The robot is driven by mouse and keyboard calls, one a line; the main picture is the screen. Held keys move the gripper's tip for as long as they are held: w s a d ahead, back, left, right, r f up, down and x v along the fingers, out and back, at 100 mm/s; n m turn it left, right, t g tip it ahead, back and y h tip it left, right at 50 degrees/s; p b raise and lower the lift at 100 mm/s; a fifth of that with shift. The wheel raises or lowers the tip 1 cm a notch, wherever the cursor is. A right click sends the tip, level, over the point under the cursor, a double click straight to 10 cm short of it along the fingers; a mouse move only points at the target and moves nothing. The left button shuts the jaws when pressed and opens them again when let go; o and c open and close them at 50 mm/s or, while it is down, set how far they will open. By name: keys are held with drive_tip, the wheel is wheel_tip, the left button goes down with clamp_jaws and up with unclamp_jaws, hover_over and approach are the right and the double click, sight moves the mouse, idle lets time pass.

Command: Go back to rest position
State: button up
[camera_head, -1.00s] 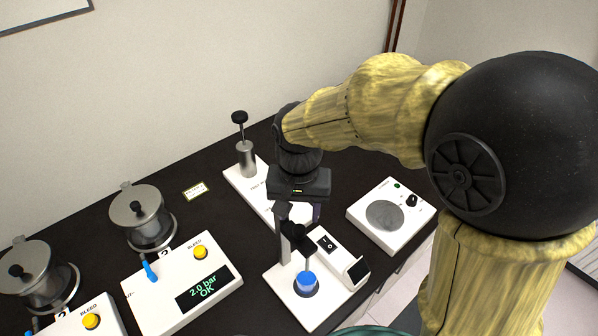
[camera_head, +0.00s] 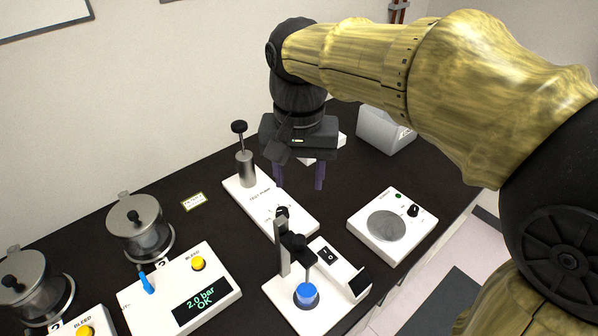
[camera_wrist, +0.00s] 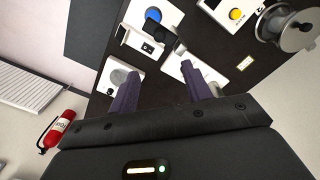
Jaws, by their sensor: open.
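My gripper (camera_head: 300,186) is raised over the bench in the head view, its two purple fingers apart and pointing down, with nothing between them. It hangs above the white test pump plate (camera_head: 297,222), to the right of the pump's metal cylinder (camera_head: 246,168). In the wrist view my gripper (camera_wrist: 165,92) also shows open and empty, with the bench well beyond the fingertips.
The dark bench (camera_head: 205,222) holds a white device with a blue-topped part (camera_head: 307,294), a white unit with a round grey plate (camera_head: 388,226), a pressure panel (camera_head: 202,294) and two metal pots. A fire extinguisher (camera_wrist: 58,130) stands on the floor.

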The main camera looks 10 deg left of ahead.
drive_tip(key=s+d+f+t, duration=0.1)
drive_tip(key=d+f+t, duration=0.1)
drive_tip(key=d+f, duration=1.6)
drive_tip(key=d, duration=0.4)
drive_tip(key=shift+s+d+f+m+t, duration=0.15)
drive_tip(key=shift+s+f+m+t, duration=0.15)
drive_tip(key=shift+f+m, duration=0.1)
idle(0.9)
drive_tip(key=shift+c, duration=1.4)
